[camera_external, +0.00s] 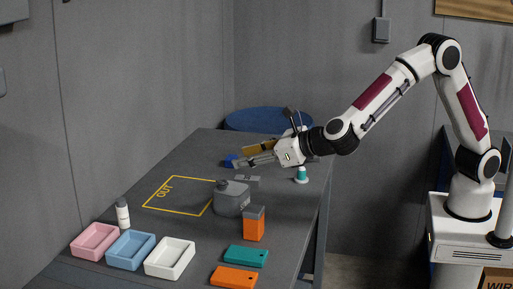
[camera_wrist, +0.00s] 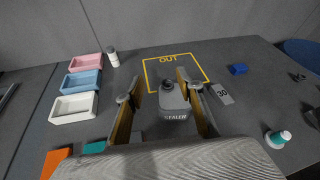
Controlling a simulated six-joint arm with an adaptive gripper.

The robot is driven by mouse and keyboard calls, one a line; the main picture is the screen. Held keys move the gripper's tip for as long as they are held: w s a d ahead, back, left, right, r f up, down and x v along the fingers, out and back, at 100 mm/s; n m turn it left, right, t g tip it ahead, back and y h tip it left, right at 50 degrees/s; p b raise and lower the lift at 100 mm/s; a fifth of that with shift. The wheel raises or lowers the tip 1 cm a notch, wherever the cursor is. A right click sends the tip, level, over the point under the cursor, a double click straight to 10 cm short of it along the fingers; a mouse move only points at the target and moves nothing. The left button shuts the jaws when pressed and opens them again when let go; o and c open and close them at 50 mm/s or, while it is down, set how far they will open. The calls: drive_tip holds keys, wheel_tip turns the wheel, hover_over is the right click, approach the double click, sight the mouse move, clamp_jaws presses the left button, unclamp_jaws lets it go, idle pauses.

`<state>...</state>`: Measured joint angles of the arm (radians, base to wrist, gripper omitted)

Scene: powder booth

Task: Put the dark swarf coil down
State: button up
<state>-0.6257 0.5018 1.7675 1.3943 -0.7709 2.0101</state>
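My gripper (camera_external: 243,156) is held above the table, to the right of the yellow OUT outline (camera_external: 178,211). In the wrist view its two fingers (camera_wrist: 160,92) are spread wide apart. I see nothing held between them; the grey canister (camera_wrist: 173,100) seen in that gap stands on the table beyond. No dark swarf coil can be clearly made out.
Pink (camera_external: 94,241), blue (camera_external: 130,250) and white (camera_external: 170,258) trays line the front left, near a white bottle (camera_external: 122,214). The outline's interior looks mostly clear.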

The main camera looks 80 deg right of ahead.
drive_tip(key=s+d+r+n+g+y, duration=0.1)
drive_tip(key=s+d+r+n+y, duration=0.25)
drive_tip(key=s+r+n, duration=0.4)
drive_tip(key=s+d+r+n+y, duration=0.2)
drive_tip(key=s+r+n+y, duration=0.25)
drive_tip(key=n, duration=0.65)
drive_tip(key=s+d+f+n+g+h, duration=0.1)
drive_tip(key=s+d+f+n+g, duration=0.1)
drive_tip(key=s+d+n, duration=0.4)
drive_tip(key=s+d+f+n+g+h, duration=0.2)
drive_tip(key=s+d+f+n, duration=0.3)
drive_tip(key=s, duration=0.9)
drive_tip(key=s+d+f+n+g+h, duration=0.2)
drive_tip(key=s+d+n, duration=0.4)
drive_tip(key=s, duration=0.5)
drive_tip(key=shift+d+f+n+g, duration=0.4)
drive_tip(key=shift+d+f, duration=0.35)
drive_tip(key=shift+d, duration=0.35)
drive_tip(key=shift+o, duration=0.7)
drive_tip(key=shift+w, duration=0.15)
